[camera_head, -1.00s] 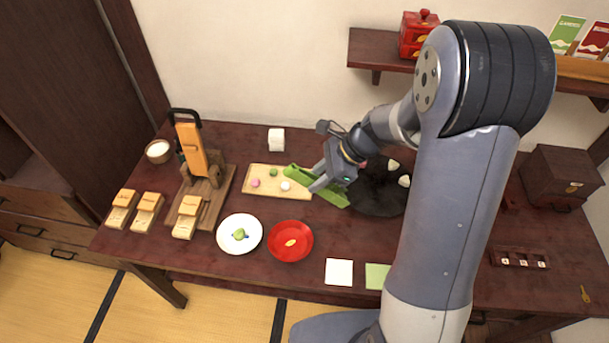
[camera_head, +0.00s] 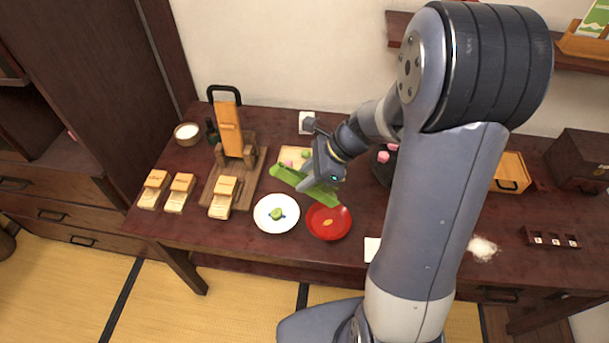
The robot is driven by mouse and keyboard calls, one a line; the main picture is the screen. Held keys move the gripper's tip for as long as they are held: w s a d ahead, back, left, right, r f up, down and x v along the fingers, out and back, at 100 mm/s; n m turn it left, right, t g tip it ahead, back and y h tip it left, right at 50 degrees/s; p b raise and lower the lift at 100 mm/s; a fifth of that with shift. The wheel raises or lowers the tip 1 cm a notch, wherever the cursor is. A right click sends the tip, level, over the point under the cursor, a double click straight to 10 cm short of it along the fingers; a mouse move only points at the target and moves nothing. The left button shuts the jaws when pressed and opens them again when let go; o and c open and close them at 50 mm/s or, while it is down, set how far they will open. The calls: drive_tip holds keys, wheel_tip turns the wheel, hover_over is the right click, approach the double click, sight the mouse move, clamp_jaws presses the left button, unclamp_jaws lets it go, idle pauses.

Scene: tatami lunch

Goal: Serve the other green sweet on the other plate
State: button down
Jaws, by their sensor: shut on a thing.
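My gripper (camera_head: 317,182) is shut on a long green strip-like thing (camera_head: 289,176), perhaps bamboo tongs, held slantwise above the table. A green sweet (camera_head: 277,213) lies on the white plate (camera_head: 263,222). The red plate (camera_head: 343,231) is in front of my gripper and bears a small yellowish shape (camera_head: 328,222), a leaf or a painted mark. Another green sweet (camera_head: 305,154) is on the light wooden board (camera_head: 285,153), behind the strip, near a pink sweet (camera_head: 288,163). My gripper and the strip hide part of the board. I cannot see whether a sweet is in the strip's end.
A wooden stand with a tilted orange block (camera_head: 229,129) rises left of the board. Several light boxes (camera_head: 182,187) stand at the left. A dark round slate (camera_head: 380,172) with pink sweets is partly behind my arm. White powder (camera_head: 483,248) lies on the right.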

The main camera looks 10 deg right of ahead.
wheel_tip(320, 180, down, 9)
drive_tip(key=b, duration=0.8)
drive_tip(key=shift+r, duration=0.1)
drive_tip(key=c, duration=1.5)
unclamp_jaws()
drive_tip(key=shift+r, duration=0.1)
wheel_tip(320, 180, up, 10)
drive_tip(key=p, duration=0.9)
